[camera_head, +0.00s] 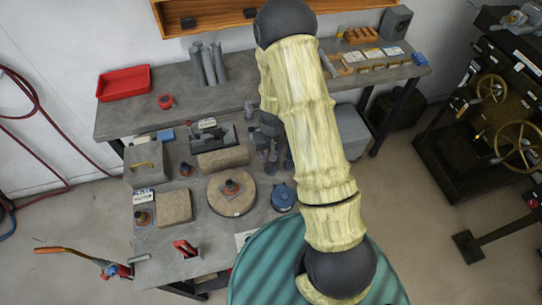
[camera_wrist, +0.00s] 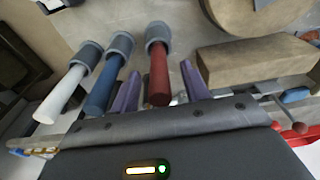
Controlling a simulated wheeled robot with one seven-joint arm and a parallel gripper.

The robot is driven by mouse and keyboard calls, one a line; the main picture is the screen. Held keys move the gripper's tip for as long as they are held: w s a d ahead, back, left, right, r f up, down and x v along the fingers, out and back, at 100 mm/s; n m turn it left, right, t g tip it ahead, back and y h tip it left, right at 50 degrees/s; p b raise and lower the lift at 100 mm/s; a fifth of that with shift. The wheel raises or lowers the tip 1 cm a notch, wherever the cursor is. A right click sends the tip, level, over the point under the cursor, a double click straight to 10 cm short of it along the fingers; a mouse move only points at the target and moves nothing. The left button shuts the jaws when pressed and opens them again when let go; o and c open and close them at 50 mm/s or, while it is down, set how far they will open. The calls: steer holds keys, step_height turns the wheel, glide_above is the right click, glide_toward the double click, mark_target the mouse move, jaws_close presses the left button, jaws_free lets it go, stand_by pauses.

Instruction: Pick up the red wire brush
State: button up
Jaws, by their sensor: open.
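The red wire brush (camera_wrist: 159,75) has a red handle and a grey cylindrical head; in the wrist view it is the rightmost of three similar brushes. A blue-handled brush (camera_wrist: 105,85) and a white-handled brush (camera_wrist: 66,85) lie to its left. My gripper (camera_wrist: 160,70) is open, with its two purple fingers on either side of the red handle in the picture. I cannot tell whether they touch it or how far above it they are. In the head view my arm covers much of this spot, and the brushes there are small and partly hidden.
A tan block (camera_wrist: 255,62) lies right of the red brush in the wrist view. On the bench in the head view are a round tan disc (camera_head: 222,203), a blue round object (camera_head: 284,196) and a red clamp-like piece (camera_head: 184,247). A red tray (camera_head: 124,82) sits at the back left.

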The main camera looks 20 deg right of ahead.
steer(key=shift+c, duration=0.5)
jaws_close()
step_height(320, 180, up, 10)
steer(key=shift+r+b, duration=0.1)
steer(key=shift+b, duration=0.55)
